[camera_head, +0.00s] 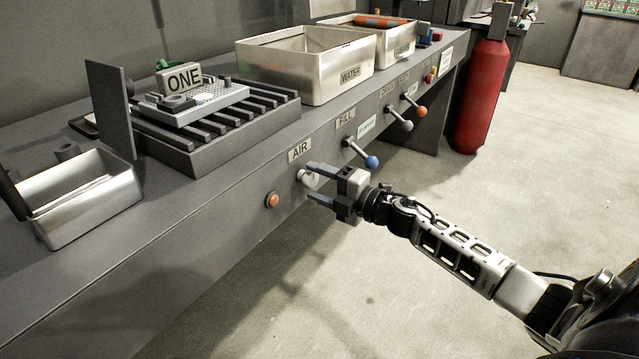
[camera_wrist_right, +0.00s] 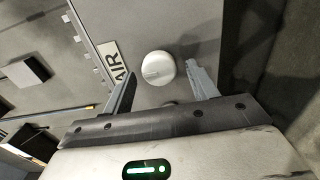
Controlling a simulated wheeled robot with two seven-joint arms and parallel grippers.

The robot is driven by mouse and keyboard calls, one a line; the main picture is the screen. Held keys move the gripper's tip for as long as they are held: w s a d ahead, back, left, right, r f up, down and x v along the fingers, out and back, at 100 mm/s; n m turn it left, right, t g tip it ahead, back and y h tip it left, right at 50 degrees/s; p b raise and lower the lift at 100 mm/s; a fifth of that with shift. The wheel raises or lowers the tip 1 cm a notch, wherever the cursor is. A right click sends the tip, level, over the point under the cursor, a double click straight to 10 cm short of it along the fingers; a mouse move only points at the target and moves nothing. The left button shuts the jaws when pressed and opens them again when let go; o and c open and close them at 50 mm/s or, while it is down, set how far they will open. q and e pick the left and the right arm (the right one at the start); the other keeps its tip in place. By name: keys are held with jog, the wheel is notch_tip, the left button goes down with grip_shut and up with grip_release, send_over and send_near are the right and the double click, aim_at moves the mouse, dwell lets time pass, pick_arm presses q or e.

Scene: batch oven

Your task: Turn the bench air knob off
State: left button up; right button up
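The air knob (camera_head: 309,178) is a pale round knob on the front face of the bench, just under the AIR label (camera_head: 300,150). My right gripper (camera_head: 316,182) is at the knob with its fingers apart, one above and one below it. In the right wrist view the knob (camera_wrist_right: 158,68) is white and lies between the two open fingertips (camera_wrist_right: 162,80), with gaps on both sides, so it does not look gripped. The AIR label (camera_wrist_right: 113,62) shows beside it. My left gripper is not in view.
An orange button (camera_head: 273,200) sits left of the knob. A blue-tipped lever (camera_head: 371,161) sticks out to the right, near my right gripper. On the bench stand a metal bin (camera_head: 100,213), a slatted rack (camera_head: 182,150) and a WATER tank (camera_head: 300,85). The floor in front is clear.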

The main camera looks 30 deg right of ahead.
jog(key=v, duration=1.6)
pick_arm(q)
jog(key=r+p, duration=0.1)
jog(key=p, duration=0.2)
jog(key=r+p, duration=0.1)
jog(key=p, duration=0.2)
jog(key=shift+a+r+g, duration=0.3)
pick_arm(e)
jog(key=s+a+f+m+g+h, duration=0.1)
jog(key=s+a+f+m+g, duration=0.1)
jog(key=a+m, duration=0.5)
jog(key=s+a+f+m+g+h, duration=0.1)
jog(key=s+a+m, duration=0.4)
jog(key=a, duration=0.6)
jog(key=s+a+f+m+g+h, duration=0.1)
jog(key=s+a+f+m+g, duration=0.1)
jog(key=a+f+m, duration=0.3)
jog(key=s+a+m, duration=0.1)
jog(key=a+m, duration=0.2)
jog(key=a, duration=0.1)
jog(key=shift+s+m+g, duration=0.2)
jog(key=shift+m+g, duration=0.1)
jog(key=shift+g, duration=0.1)
jog(key=shift+f, duration=0.15)
